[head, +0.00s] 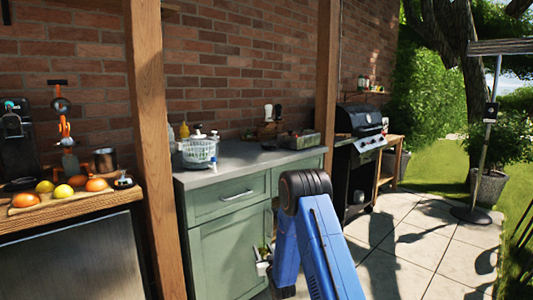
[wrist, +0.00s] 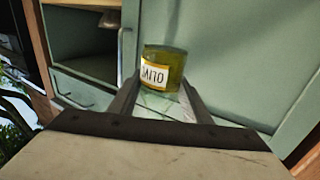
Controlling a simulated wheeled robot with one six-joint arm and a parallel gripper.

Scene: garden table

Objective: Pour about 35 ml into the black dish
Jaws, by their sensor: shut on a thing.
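My gripper (wrist: 160,98) is shut on a yellow-green container (wrist: 172,58) with a white and orange label. The container is between the two fingertips in the wrist view, its label facing the camera. Its contents and opening cannot be made out. In the head view my gripper (head: 262,264) is low in front of the green cabinet, beside my blue arm, and the container is too small to make out clearly. I cannot pick out the black dish with certainty.
The green cabinet (head: 228,225) has a grey worktop (head: 240,155) with a white basket (head: 199,152) and a grey box-like thing (head: 299,140). Fruit lies on a board (head: 40,207) at left. A wooden post (head: 150,120) divides the counters. A black grill (head: 360,125) stands right; paving beyond is open.

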